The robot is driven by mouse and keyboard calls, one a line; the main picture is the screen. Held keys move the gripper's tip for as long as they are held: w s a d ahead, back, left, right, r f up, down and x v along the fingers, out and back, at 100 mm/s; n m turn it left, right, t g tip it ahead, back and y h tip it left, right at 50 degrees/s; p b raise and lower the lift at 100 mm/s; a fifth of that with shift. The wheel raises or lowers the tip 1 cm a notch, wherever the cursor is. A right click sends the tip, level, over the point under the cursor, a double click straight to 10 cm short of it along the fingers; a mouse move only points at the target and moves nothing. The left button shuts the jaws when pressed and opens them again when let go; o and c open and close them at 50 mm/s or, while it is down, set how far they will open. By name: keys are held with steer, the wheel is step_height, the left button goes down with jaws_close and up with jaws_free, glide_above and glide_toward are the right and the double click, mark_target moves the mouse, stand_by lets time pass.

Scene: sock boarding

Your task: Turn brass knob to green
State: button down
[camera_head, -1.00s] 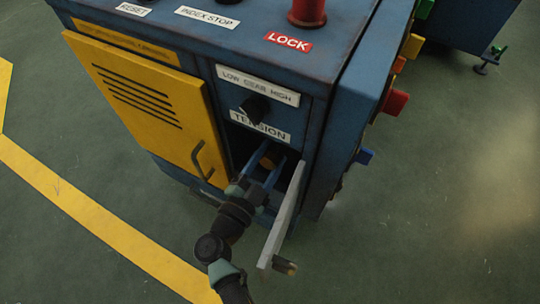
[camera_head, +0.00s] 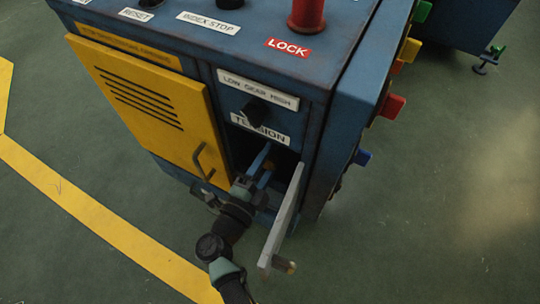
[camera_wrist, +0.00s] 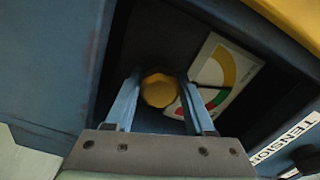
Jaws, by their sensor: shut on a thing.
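The brass knob (camera_wrist: 159,90) is a yellow faceted knob inside the open TENSION compartment. My gripper (camera_wrist: 160,82) is shut on it, one blue finger on each side. Right of the knob in the wrist view is a white dial plate (camera_wrist: 222,70) with yellow, red and green bands; the green band (camera_wrist: 217,99) is at its lower part. A finger hides some of the plate, and I cannot tell where the knob points. In the head view my gripper (camera_head: 262,170) reaches into the compartment; the knob is mostly hidden there.
The compartment's pale door (camera_head: 284,220) stands open just right of my gripper. A yellow vented door (camera_head: 145,105) with a handle is at the left. A black selector knob (camera_head: 255,110) sits above the opening. Open floor lies in front and to the right.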

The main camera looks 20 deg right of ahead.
steer(key=m, duration=0.5)
steer(key=shift+b, duration=0.3)
stand_by(0.4)
steer(key=shift+c, duration=1.3)
jaws_free()
steer(key=p+v, duration=0.3)
steer(key=v, duration=1)
